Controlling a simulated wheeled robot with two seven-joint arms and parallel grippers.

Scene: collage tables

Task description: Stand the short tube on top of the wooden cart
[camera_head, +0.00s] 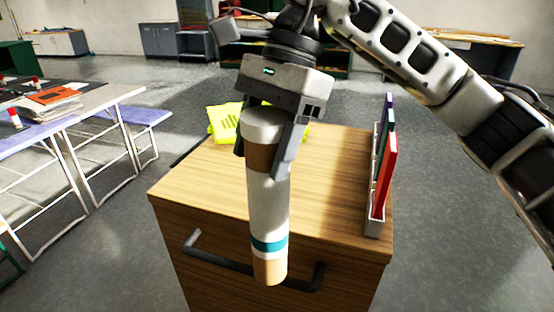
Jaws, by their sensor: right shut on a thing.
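The short tube (268,210) is white with brown bands and a teal stripe, and it has a white cap at its upper end. My right gripper (268,148) is shut on its upper part and holds it nearly upright. In the picture the tube overlaps the front edge of the wooden cart (325,212) and its dark handle. I cannot tell how far its lower end is from the cart. The cart's top is light wood. My left gripper is not in view.
A grey rack (374,224) with upright red, green and blue folders stands along the cart's right edge. A bright yellow item (225,118) lies at the back left of the top. Folding tables (105,98) with papers stand at the left. The middle of the cart top is clear.

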